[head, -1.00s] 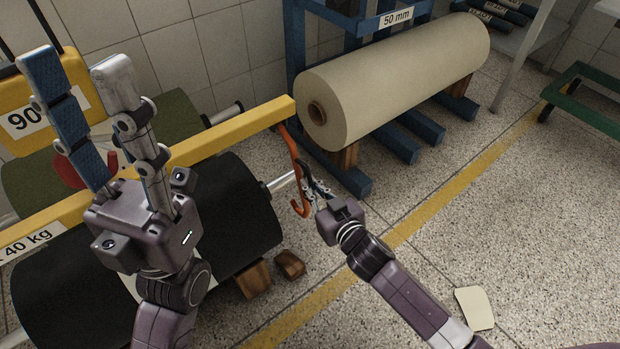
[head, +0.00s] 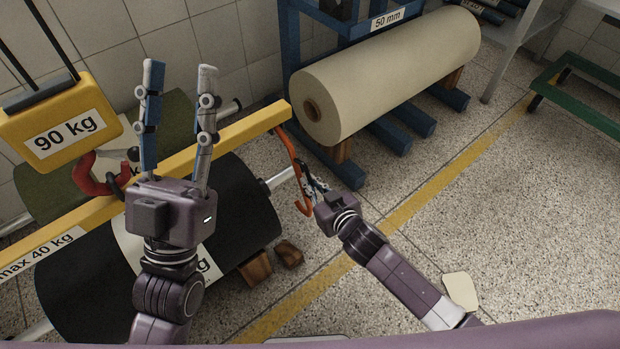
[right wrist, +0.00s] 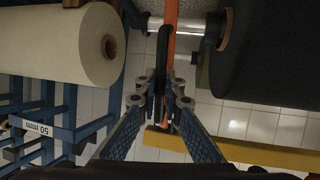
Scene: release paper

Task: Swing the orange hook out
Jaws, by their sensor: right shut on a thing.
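The orange hook (head: 299,178) hangs from the right end of the yellow beam (head: 262,122), beside the metal shaft end of the black roll (head: 245,200). My right gripper (head: 312,187) is at the hook's lower part. In the right wrist view its fingers (right wrist: 160,95) are closed together around the orange hook (right wrist: 171,45) and a dark part beside it. My left gripper (head: 180,85) points upward, open and empty, in front of the beam and black roll. Its body hides part of both.
A cream paper roll (head: 400,75) lies on a blue stand (head: 345,172) at the back. A yellow 90 kg block (head: 55,110) and red hook (head: 85,180) hang at the left. Wooden wedges (head: 288,254) lie by the black roll.

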